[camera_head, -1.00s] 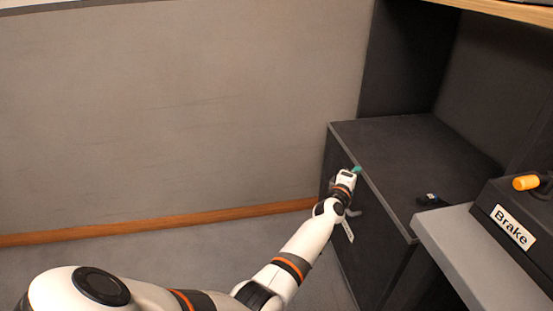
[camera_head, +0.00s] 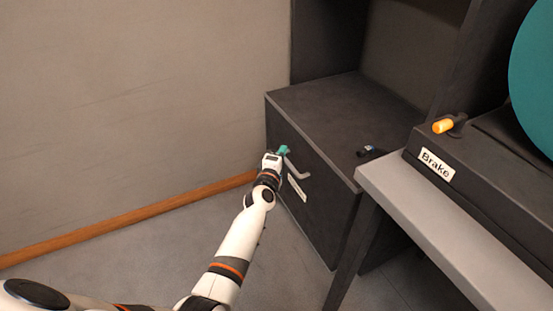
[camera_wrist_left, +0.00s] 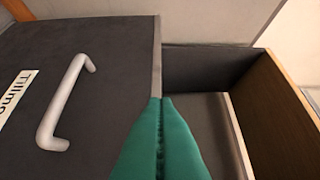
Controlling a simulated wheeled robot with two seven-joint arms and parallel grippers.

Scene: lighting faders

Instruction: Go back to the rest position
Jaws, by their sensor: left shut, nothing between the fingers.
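My left gripper (camera_head: 284,150) has teal fingertips and is beside the front of a dark cabinet (camera_head: 330,105), near its upper edge. In the left wrist view its teal fingers (camera_wrist_left: 160,130) are pressed together with nothing between them. A grey bar handle (camera_head: 297,170) on the cabinet front is just right of the gripper and apart from it. The handle shows at the left of the wrist view (camera_wrist_left: 66,105), beside a partly cut-off label (camera_wrist_left: 12,95). My right gripper is not in view.
A small dark object (camera_head: 370,152) lies on the cabinet top. The wall (camera_head: 140,100) and floor at left look clear.

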